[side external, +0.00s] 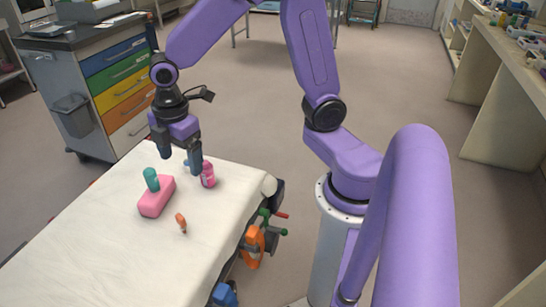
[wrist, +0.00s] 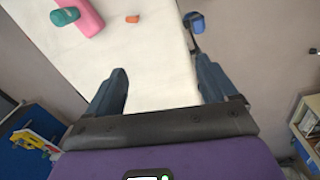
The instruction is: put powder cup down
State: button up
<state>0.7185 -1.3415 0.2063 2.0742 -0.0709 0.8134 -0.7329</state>
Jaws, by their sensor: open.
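A teal cup (side external: 152,180), the likeliest powder cup, stands on or against a pink block (side external: 156,198) on the stretcher's white sheet. The teal cup (wrist: 65,16) and pink block (wrist: 88,10) also show at the wrist view's upper left, outside the fingers. My gripper (side external: 181,164) is open, pointing down over the far end of the stretcher, behind and right of the teal cup. In the wrist view, only bare sheet shows between my gripper's fingers (wrist: 160,70). A pink bottle (side external: 208,175) stands just right of the nearer finger; I cannot tell whether they touch.
A small orange item (side external: 181,222) lies on the stretcher sheet (side external: 110,250) in front of the pink block. A light blue thing (side external: 187,162) is partly hidden behind the fingers. A drawer cabinet (side external: 95,80) stands behind the stretcher. The sheet's near part is clear.

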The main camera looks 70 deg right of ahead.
jog(key=s+d+r+m, duration=0.1)
jog(key=s, duration=0.9)
jog(key=s+d+r+m, duration=0.1)
jog(key=s+d+m, duration=0.1)
jog(key=s, duration=0.8)
jog(key=shift+d+r+g+y, duration=0.2)
jog(key=shift+d+g+y, duration=0.05)
jog(key=shift+g+y, duration=0.05)
